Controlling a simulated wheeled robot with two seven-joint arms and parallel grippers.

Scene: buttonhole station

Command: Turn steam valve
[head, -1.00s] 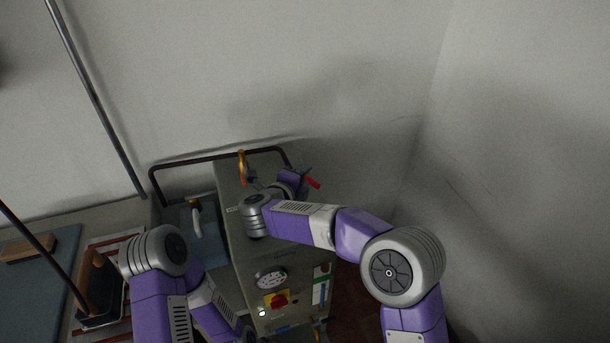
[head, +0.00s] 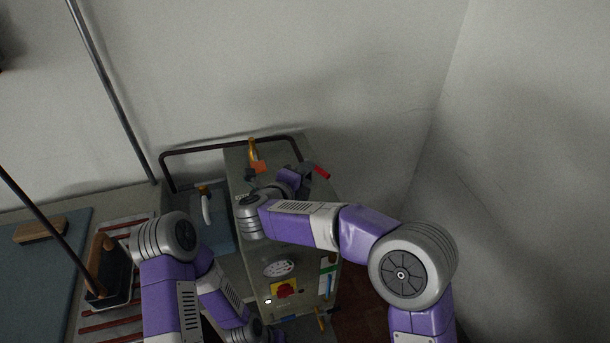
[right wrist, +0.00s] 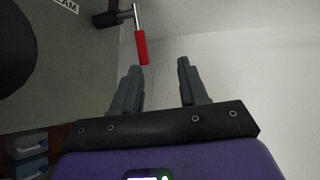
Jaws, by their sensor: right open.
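The steam valve has a red lever handle (head: 321,172) near the far right edge of the boiler cabinet's top. In the right wrist view the red handle (right wrist: 141,47) hangs from a metal stem on a dark fitting, beside a label whose visible letters read "EAM". My right gripper (right wrist: 160,72) is open and empty. The red handle lies just beyond its left fingertip in that view, not between the fingers; I cannot tell whether they touch. In the head view my right arm hides part of the cabinet top.
The grey-green cabinet (head: 255,262) carries a round gauge (head: 280,268) and a red knob on yellow (head: 285,289). A dark rail (head: 215,147) runs behind it. A wooden-handled iron (head: 104,270) stands on a striped rest at left. Walls close off the back and right.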

